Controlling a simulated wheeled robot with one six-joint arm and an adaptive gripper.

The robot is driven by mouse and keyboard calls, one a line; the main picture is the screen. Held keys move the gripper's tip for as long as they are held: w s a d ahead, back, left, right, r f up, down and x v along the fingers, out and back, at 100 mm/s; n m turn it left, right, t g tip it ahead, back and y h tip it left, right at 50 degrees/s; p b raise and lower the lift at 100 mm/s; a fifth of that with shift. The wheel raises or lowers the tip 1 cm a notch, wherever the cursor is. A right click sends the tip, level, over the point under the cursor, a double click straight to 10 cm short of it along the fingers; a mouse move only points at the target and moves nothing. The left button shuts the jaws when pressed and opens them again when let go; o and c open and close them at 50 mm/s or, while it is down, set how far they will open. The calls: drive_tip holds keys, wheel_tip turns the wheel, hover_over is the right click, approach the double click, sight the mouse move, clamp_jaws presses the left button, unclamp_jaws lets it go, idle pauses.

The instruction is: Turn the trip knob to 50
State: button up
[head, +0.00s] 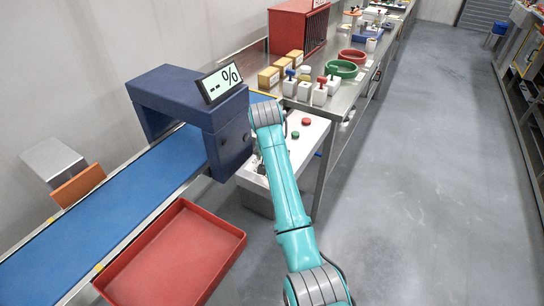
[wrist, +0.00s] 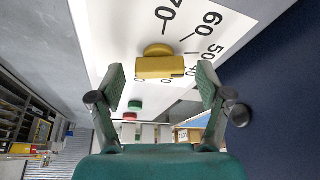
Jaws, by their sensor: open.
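The yellow trip knob (wrist: 158,65) stands on a white panel (wrist: 112,42) in the wrist view, with printed numbers such as 40, 50 and 60 beside it. Which number the knob points at I cannot tell. My gripper (wrist: 160,80) is open, with one green finger pad on each side of the knob and a gap visible on both sides. In the head view the knob is hidden behind my arm. The white panel (head: 310,133) shows there to the right of my arm. The display (head: 222,82) on the blue machine reads "-- %".
The blue machine housing (head: 190,100) is close to the left of my arm, over a blue conveyor (head: 100,215). A red tray (head: 175,255) is in front. Green (head: 295,135) and red (head: 307,121) buttons sit on the panel. A steel bench (head: 345,100) lies behind; floor at right is clear.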

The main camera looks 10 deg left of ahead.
drive_tip(key=v, duration=1.2)
drive_tip(key=shift+s+f, duration=0.1)
